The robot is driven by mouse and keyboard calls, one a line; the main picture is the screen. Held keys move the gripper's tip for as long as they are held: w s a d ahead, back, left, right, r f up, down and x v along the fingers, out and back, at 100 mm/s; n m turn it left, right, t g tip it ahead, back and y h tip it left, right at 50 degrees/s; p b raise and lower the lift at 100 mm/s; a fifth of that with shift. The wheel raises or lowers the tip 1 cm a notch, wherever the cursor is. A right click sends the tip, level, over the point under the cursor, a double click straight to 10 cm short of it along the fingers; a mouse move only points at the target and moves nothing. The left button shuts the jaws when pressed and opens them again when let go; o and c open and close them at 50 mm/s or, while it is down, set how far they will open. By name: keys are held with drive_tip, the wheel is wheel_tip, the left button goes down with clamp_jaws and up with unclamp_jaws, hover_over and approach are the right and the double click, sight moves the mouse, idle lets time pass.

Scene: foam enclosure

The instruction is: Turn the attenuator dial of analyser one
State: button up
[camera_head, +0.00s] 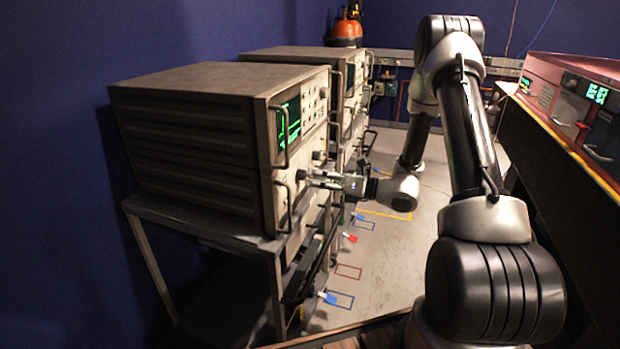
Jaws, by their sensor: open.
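The nearer analyser (185,140) is a large grey-brown box with a green-lit screen (289,122), knobs and vertical handles on its front, which faces right. I cannot read any label that tells whether it is analyser one. My gripper (308,179) reaches in from the right, its fingers pointing left at the lower front panel. A dark dial (301,174) shows at the fingertips. I cannot tell whether the fingers touch it or stand around it. My gripper is open.
A second, similar analyser (290,52) stands behind the first. A metal stand (200,230) carries the nearer one. A reddish console (575,80) stands on the right. An orange cylinder (345,30) is at the back. The floor between has coloured outlines and free room.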

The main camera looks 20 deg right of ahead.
drive_tip(key=v, duration=0.8)
drive_tip(key=shift+s+d, duration=0.25)
drive_tip(key=shift+d, duration=0.05)
